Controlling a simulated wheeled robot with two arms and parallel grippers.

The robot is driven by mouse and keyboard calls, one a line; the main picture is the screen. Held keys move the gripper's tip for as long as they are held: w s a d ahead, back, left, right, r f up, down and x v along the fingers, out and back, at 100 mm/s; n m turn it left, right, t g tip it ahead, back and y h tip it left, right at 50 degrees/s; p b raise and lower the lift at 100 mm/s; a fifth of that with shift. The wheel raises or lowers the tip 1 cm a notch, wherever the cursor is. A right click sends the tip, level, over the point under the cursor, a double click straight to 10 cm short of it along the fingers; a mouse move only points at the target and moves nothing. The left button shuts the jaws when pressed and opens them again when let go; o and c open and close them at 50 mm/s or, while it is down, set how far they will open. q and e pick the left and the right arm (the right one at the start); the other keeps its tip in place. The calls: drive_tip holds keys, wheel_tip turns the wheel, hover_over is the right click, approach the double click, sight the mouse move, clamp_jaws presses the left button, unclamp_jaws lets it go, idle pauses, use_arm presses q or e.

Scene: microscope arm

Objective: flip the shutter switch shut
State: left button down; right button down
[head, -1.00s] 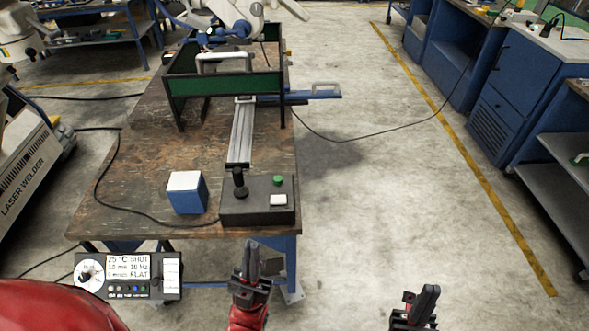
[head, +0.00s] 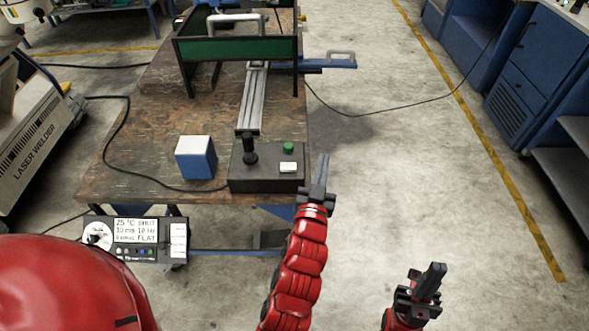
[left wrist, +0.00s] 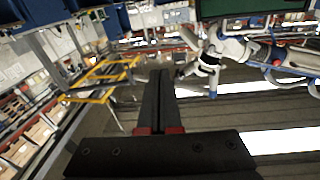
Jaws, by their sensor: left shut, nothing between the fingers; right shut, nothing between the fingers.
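A control panel (head: 135,240) hangs at the table's front left, with a white dial (head: 98,235), a small display (head: 136,230) and a row of small knobs. White switch plates (head: 179,240) are at its right end; I cannot tell which one is the shutter switch or how its lever stands. My left gripper (head: 322,165) is shut and empty, just right of the black joystick box, well to the right of the panel. Its closed fingers show in the left wrist view (left wrist: 158,80). My right gripper (head: 434,275) is shut and empty over the floor.
The black box (head: 266,181) with a joystick, green button and white button stands at the table's front right corner. A blue-and-white block (head: 195,160) is beside it. A metal rail and green-sided frame (head: 235,49) lie behind. Floor at right is clear.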

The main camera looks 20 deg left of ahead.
use_arm(q)
drive_tip(key=s+a+f+n+g+y, duration=0.2)
drive_tip(key=a+f+n+g+y, duration=0.1)
drive_tip(key=a+f+g, duration=0.1)
drive_tip(key=shift+s+a+f+n, duration=0.3)
drive_tip(key=shift+a+f, duration=0.3)
drive_tip(key=shift+a, duration=0.45)
drive_tip(key=shift+b, duration=0.3)
drive_tip(key=b, duration=0.3)
hover_over(295, 176)
wheel_tip(295, 176, down, 2)
drive_tip(key=shift+s+a, duration=0.15)
wheel_tip(295, 176, down, 4)
drive_tip(key=shift+r+p, duration=0.25)
drive_tip(key=shift+p, duration=0.15)
drive_tip(key=shift+f, duration=0.45)
